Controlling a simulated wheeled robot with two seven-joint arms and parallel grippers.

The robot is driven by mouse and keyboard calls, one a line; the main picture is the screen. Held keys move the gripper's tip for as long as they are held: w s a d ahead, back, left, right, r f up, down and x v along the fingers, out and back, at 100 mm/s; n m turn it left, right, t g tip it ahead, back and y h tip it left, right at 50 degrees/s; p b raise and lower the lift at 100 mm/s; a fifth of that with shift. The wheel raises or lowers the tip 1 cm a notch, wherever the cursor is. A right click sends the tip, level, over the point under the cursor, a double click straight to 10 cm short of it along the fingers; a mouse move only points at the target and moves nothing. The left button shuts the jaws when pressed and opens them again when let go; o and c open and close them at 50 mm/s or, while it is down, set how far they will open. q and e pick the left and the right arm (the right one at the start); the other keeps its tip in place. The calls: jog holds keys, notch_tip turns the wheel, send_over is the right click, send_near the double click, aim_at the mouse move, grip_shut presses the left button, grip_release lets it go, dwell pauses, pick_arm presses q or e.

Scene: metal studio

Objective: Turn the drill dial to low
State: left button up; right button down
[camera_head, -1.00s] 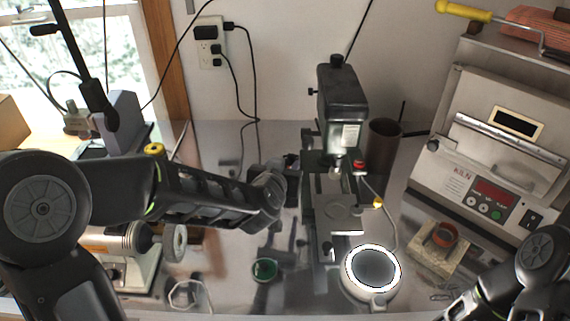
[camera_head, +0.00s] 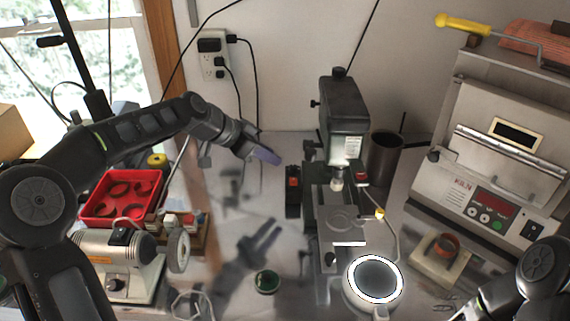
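The drill press (camera_head: 343,105) stands upright at the middle of the bench, with a dark head, a chuck and a small work table below. A small black box (camera_head: 293,198) with a red part stands just left of its column; it may be the drill's control, but I cannot make out a dial or its setting. My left gripper (camera_head: 268,155) is above the bench, left of the drill head and up-left of the black box, touching neither. It shows side-on and empty; its forked shadow on the bench shows two fingers apart. My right gripper is out of view.
A red tray (camera_head: 122,196) and a bench motor (camera_head: 120,255) with a wheel are at left. A ring-lit magnifier (camera_head: 374,279) is in front of the drill. A dark cup (camera_head: 384,158) and a kiln (camera_head: 490,160) are at right. A green dish (camera_head: 267,281) lies on the bench.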

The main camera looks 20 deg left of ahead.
aim_at(290, 167)
pick_arm(q)
jog(key=shift+s+a, duration=0.1)
jog(key=shift+a, duration=0.05)
jog(key=p+x, duration=0.2)
jog(key=x, duration=0.5)
jog(key=shift+f, duration=0.35)
grip_shut()
dwell(0.4)
